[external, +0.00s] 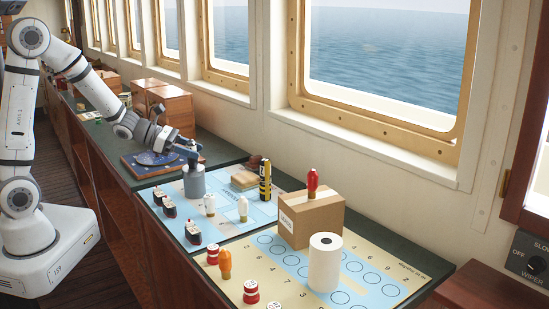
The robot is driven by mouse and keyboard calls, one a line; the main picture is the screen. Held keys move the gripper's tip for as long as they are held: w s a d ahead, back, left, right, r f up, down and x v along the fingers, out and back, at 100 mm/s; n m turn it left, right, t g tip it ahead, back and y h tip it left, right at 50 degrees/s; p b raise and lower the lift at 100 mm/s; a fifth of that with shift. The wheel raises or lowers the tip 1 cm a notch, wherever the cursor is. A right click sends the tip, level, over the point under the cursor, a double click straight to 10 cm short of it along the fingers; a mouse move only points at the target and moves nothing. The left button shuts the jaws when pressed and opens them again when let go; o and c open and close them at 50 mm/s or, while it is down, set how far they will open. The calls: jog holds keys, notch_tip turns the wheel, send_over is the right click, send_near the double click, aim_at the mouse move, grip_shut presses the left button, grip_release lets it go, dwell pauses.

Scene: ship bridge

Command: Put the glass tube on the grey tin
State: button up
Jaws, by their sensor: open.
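The grey tin (194,183) stands upright on the blue chart on the counter, near the chart's far left end. My gripper (192,153) is right above the tin, coming in from the left, with its jaws open. A small dark bluish upright shape shows between the jaws and the tin's top. I cannot tell whether it is the glass tube or part of my fingers. No other thing in view is clearly the glass tube. The tips and any contact with the tin are too small to make out.
Two white bulb-shaped pieces (242,208) and several small black-and-white models stand on the blue chart. A yellow-and-black cylinder (265,181) is to the right. A cardboard box (311,220) with a red bulb on top and a white paper roll (325,262) stand nearer.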

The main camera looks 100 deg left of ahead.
jog(key=v, duration=1.2)
jog(key=w+d+f+m+g+h, duration=0.1)
jog(key=w+d+m+g+h, duration=0.15)
jog(key=d+m, duration=0.55)
jog(key=w+d+m+g+h, duration=0.1)
jog(key=d+m+h, duration=0.4)
jog(key=d, duration=0.5)
jog(key=s+d+m+g+y, duration=0.2)
jog(key=s+d+m+g, duration=0.1)
jog(key=m, duration=0.9)
jog(key=s+d+m+g+y, duration=0.3)
jog(key=s+d+m, duration=0.2)
jog(key=m, duration=0.8)
jog(key=d, duration=0.3)
jog(key=shift+d+f+g, duration=0.15)
jog(key=shift+d+g, duration=0.15)
jog(key=shift+g, duration=0.05)
